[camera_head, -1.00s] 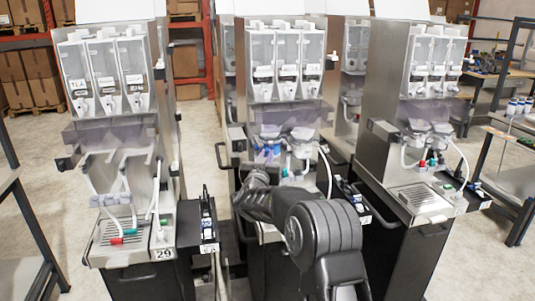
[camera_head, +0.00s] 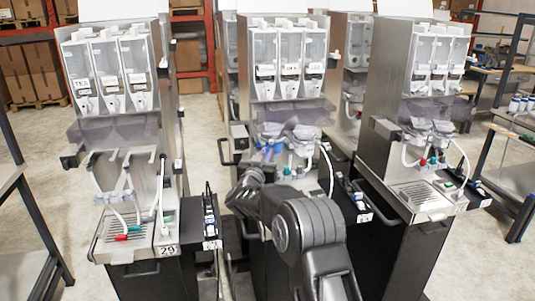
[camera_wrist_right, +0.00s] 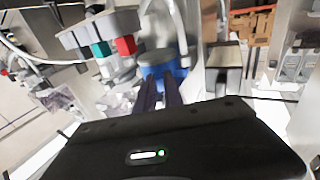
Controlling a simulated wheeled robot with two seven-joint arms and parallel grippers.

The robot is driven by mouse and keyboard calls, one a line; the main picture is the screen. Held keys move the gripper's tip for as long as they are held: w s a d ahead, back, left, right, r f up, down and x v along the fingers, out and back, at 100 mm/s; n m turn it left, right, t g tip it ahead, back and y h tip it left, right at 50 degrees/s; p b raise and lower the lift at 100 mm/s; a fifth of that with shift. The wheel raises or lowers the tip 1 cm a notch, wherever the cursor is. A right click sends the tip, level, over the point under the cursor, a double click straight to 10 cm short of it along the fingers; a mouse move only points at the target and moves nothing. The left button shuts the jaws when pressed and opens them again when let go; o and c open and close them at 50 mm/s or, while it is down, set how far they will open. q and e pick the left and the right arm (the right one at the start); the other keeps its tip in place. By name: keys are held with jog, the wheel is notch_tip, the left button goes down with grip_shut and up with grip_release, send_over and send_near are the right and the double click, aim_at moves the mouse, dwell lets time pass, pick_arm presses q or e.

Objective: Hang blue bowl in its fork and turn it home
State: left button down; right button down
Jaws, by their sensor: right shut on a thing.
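The blue bowl (camera_wrist_right: 177,74), a blue part with a grey top, shows just beyond my right gripper (camera_wrist_right: 160,92) in the right wrist view. My right gripper's dark fingers are close together and shut on it. In the head view, blue (camera_head: 277,148) shows at the front of the middle dispenser (camera_head: 290,62), above my right gripper (camera_head: 262,165), whose fingers are mostly hidden. The bowl's fork cannot be made out, so I cannot tell whether the bowl is seated or turned. My left gripper is not in view.
Red (camera_wrist_right: 126,45) and teal (camera_wrist_right: 101,49) fittings under grey tops sit left of the bowl in the wrist view. A left dispenser (camera_head: 122,75) and a right dispenser (camera_head: 432,62) flank the middle one. A white hose (camera_head: 328,170) hangs at the middle machine's right.

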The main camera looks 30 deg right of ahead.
jog(key=shift+w+a+m+g+h+p, duration=0.15)
jog(key=shift+m+g+h+p, duration=0.15)
jog(key=shift+p, duration=0.15)
jog(key=c, duration=1.4)
grip_release()
jog(key=shift+b+v, duration=0.55)
jog(key=shift+v, duration=3.5)
